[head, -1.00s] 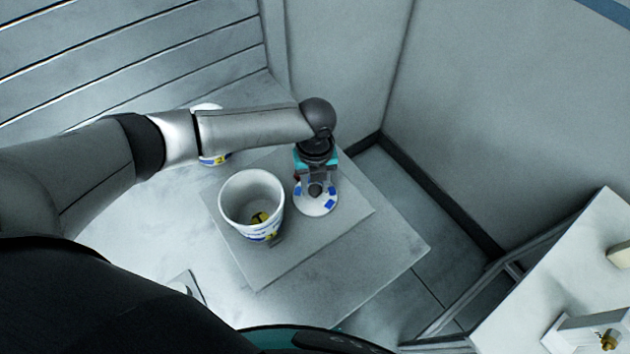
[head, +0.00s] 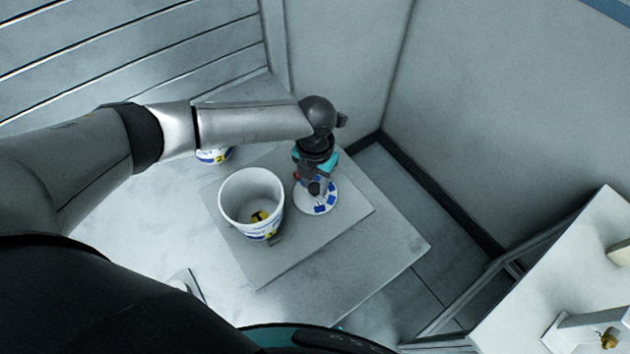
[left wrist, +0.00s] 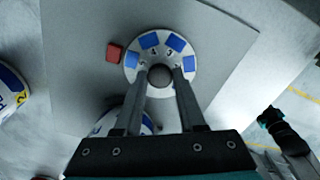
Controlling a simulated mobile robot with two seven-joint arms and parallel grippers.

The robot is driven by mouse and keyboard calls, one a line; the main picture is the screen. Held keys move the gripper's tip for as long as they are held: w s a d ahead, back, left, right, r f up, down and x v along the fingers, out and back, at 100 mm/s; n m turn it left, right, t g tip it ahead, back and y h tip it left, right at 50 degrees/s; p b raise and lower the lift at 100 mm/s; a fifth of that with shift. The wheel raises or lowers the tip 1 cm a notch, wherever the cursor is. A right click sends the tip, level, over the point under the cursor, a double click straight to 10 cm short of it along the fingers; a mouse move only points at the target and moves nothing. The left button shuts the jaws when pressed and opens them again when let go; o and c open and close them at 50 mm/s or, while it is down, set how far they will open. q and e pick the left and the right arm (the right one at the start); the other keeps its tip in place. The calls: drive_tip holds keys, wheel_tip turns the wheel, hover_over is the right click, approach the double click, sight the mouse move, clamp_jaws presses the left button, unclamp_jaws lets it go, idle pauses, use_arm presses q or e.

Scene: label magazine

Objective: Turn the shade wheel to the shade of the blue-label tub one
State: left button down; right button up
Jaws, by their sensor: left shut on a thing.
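The shade wheel (head: 325,203) is a white disc with blue patches around its rim, lying on a grey plate. In the left wrist view (left wrist: 133,70) it shows several blue patches, small dark marks and a round dark knob (left wrist: 160,76). My left gripper (head: 315,187) is shut on that knob, with its fingers (left wrist: 160,85) on either side. A small red block (left wrist: 115,52) sits beside the wheel's rim. A white tub (head: 250,190) with a blue and yellow label stands left of the wheel. Another tub (head: 213,156), apparently marked 2, is partly hidden behind my left arm.
The grey plate (head: 262,273) lies on a pale table (head: 390,255) near the wall corner. A white side table (head: 520,310) with fittings stands at lower right. A dark and teal part (left wrist: 283,132), seemingly my right gripper, shows at the right of the left wrist view.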

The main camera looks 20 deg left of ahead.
sight(315, 188)
idle(0.5)
use_arm(q)
drive_tip(key=c, duration=0.5)
unclamp_jaws()
drive_tip(key=shift+r, duration=0.1)
wheel_tip(315, 188, up, 15)
idle(0.4)
